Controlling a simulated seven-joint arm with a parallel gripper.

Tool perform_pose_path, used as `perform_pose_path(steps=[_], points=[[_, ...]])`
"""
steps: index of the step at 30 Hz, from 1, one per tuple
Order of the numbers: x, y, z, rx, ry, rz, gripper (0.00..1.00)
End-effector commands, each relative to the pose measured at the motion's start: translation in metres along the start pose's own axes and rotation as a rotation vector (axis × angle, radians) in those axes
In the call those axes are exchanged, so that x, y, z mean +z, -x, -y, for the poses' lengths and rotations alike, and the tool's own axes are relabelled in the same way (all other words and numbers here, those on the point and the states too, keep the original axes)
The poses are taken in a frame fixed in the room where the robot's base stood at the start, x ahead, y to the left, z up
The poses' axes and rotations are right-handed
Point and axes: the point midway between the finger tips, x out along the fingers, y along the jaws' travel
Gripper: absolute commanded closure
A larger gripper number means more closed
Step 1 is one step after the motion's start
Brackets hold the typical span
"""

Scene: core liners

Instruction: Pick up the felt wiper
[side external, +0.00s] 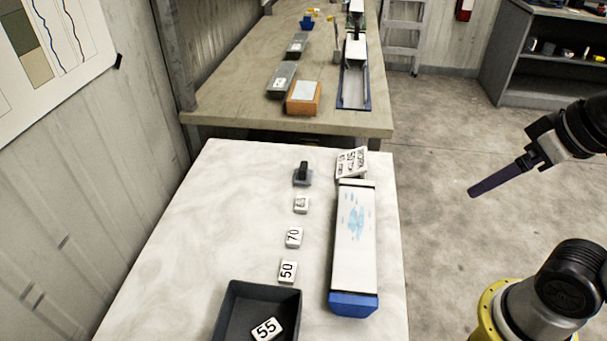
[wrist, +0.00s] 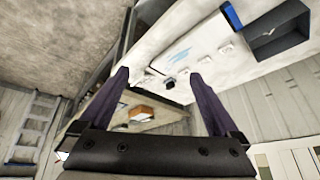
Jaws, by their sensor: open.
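The felt wiper (side external: 303,179) looks to be the small grey block with a black upright handle at the back of the white table. It also seems to show as a small dark shape in the wrist view (wrist: 170,84), between my fingers in the picture but well beyond them. My gripper (side external: 474,192) is off the table's right side, over the floor and apart from everything. Its two purple fingers stand wide open and empty in the wrist view (wrist: 160,74).
A white board (side external: 355,215) with blue smears and a blue end lies right of the wiper. A tilted white sign (side external: 351,163) stands behind it. Number tiles (side external: 294,238) line up in front of the wiper. A workbench (side external: 225,95) stands behind.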

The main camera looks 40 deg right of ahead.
Motion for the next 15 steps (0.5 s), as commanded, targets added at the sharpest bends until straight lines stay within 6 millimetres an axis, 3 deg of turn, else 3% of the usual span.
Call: perform_pose_path(steps=[3,7,15], points=[[-0.036,0.026,0.005,-0.006,-0.102,-0.033,0.03],[-0.079,0.045,0.012,-0.008,-0.202,-0.028,0.03],[-0.182,0.050,0.029,0.003,-0.389,0.030,0.03]])
